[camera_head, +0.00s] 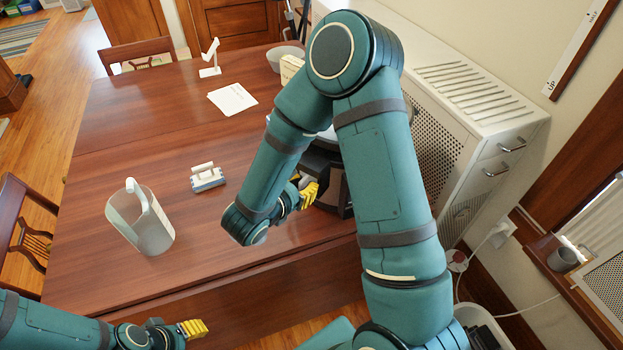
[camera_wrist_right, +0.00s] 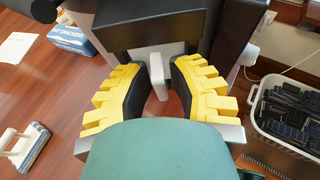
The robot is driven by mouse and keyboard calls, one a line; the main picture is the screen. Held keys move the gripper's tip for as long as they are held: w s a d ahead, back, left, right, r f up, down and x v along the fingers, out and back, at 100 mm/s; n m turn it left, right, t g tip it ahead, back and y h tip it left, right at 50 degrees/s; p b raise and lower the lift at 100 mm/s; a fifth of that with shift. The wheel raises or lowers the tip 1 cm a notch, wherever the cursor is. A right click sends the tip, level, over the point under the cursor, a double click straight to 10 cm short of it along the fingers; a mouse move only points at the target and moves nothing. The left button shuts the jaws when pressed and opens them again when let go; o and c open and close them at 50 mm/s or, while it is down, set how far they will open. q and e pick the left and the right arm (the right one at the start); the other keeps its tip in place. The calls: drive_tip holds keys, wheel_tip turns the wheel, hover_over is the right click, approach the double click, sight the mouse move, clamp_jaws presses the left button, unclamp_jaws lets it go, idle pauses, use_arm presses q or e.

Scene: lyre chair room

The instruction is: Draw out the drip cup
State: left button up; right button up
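A dark machine (camera_head: 338,190) stands at the table's right edge in the head view, largely hidden behind my right arm. In the right wrist view, its black body (camera_wrist_right: 140,27) fills the top middle. A pale upright handle-like piece (camera_wrist_right: 157,76) shows below it; I take this for the drip cup's handle, and the cup itself is not clearly visible. My right gripper (camera_head: 308,194) is at the machine's front. Its yellow fingers (camera_wrist_right: 160,95) are apart, one on each side of the pale piece, with gaps showing. My left gripper (camera_head: 193,328) is low, off the table's front edge; its finger gap is unclear.
A clear pitcher (camera_head: 142,222), a small white-handled item (camera_head: 208,178), papers (camera_head: 232,98) and a white stand (camera_head: 210,60) are on the table. A cracker box (camera_wrist_right: 73,38) lies near the machine. A bin (camera_wrist_right: 258,128) of dark pieces stands right. The table's front middle is clear.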

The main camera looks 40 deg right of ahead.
clamp_jaws()
drive_tip(key=shift+s+a+b, duration=0.3)
drive_tip(key=shift+a, duration=0.45)
idle(0.8)
drive_tip(key=shift+a+f, duration=0.1)
drive_tip(key=shift+a, duration=0.05)
drive_tip(key=shift+s+a+b, duration=0.15)
drive_tip(key=shift+s+a, duration=0.1)
drive_tip(key=shift+a, duration=0.4)
drive_tip(key=shift+s+a+b, duration=0.15)
drive_tip(key=shift+s+a, duration=0.15)
drive_tip(key=shift+a, duration=0.4)
drive_tip(key=shift+s+a+b, duration=0.15)
drive_tip(key=shift+s+a, duration=0.1)
drive_tip(key=shift+a, duration=0.4)
drive_tip(key=shift+r+p+v, duration=0.2)
drive_tip(key=shift+p+v, duration=0.05)
drive_tip(key=shift+v, duration=0.65)
drive_tip(key=shift+r+p+v, duration=0.2)
drive_tip(key=shift+v, duration=0.75)
drive_tip(key=shift+w+d, duration=0.1)
drive_tip(key=shift+d, duration=0.1)
